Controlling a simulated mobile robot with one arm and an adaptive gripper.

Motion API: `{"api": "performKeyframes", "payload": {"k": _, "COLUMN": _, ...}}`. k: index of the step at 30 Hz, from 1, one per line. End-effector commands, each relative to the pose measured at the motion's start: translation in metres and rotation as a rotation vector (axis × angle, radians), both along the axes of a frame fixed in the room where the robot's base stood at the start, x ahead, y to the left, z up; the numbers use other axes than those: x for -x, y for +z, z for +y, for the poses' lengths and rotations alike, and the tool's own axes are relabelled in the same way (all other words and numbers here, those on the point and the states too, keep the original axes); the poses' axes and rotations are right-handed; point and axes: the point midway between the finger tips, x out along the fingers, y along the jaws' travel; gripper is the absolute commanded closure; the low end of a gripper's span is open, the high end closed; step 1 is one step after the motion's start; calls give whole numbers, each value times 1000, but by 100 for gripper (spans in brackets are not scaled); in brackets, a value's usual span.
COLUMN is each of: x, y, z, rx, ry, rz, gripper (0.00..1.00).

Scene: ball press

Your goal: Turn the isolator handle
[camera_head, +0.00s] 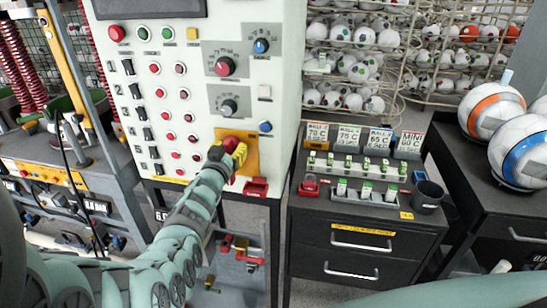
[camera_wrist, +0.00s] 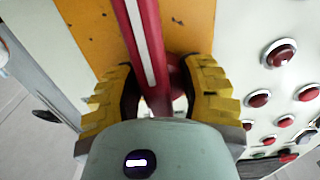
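The isolator handle (camera_head: 231,144) is red and sits on a yellow-orange plate (camera_head: 250,160) low on the white control cabinet. In the wrist view the handle (camera_wrist: 141,40) is a red bar with a white stripe, running up the picture in front of the orange plate (camera_wrist: 85,25). My gripper (camera_head: 238,153) is at the handle and hides part of it. In the wrist view the yellow ridged fingers of my gripper (camera_wrist: 158,72) stand on either side of the handle, apart, with gaps visible beside it. The handle's lower end is hidden by the gripper body.
Red buttons and black switches (camera_head: 139,112) cover the cabinet left of the plate; dials (camera_head: 224,67) sit above. A red part (camera_head: 256,187) is just below the plate. A dark drawer unit (camera_head: 365,240) with a switch panel stands to the right, wire racks (camera_head: 400,40) behind.

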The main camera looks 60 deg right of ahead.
Motion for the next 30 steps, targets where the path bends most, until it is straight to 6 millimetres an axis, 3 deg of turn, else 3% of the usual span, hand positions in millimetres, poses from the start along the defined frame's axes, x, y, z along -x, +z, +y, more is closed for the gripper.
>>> {"api": "performKeyframes", "payload": {"k": 11, "x": 0, "y": 0, "z": 0, "rx": -1, "ry": 1, "rz": 0, "gripper": 100}}
{"api": "performKeyframes", "payload": {"k": 22, "x": -1, "y": 0, "z": 0, "rx": 11, "ry": 3, "rz": 35, "gripper": 100}}
{"api": "performKeyframes", "payload": {"k": 30, "x": -1, "y": 2, "z": 1, "rx": 69, "ry": 6, "rz": 184, "gripper": 100}}
